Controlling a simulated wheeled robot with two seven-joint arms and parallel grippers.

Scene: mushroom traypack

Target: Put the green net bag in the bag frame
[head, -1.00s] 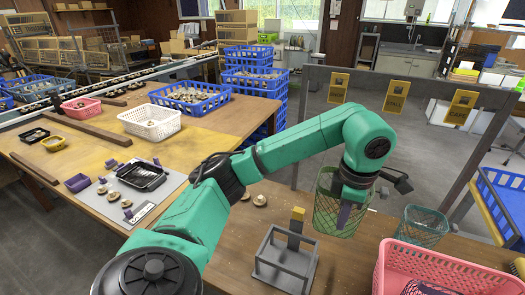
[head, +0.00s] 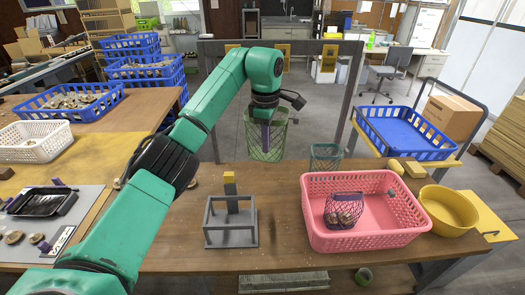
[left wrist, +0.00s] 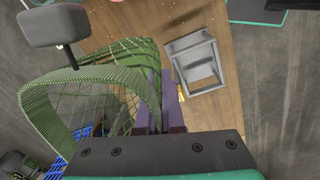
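The green net bag (head: 254,146) hangs upright and open-topped from my left gripper (head: 266,136), beyond the back edge of the table in the head view. In the left wrist view the bag (left wrist: 95,85) is at the left, its thick rim looping towards the camera. The purple-grey fingers (left wrist: 162,105) appear shut on the side of the bag. The bag frame (head: 231,240), a grey metal stand with a yellow-topped post, is empty on the table, in front of and left of the bag. It also shows in the left wrist view (left wrist: 179,70), apart from the bag. My right gripper is not in view.
A pink basket (head: 375,240) holding a filled purple net bag (head: 343,213) stands right of the frame. A green net container (head: 325,157) is behind it, and a yellow bowl (head: 448,212) is at its right. A grey rail frame (head: 209,130) rises behind the table.

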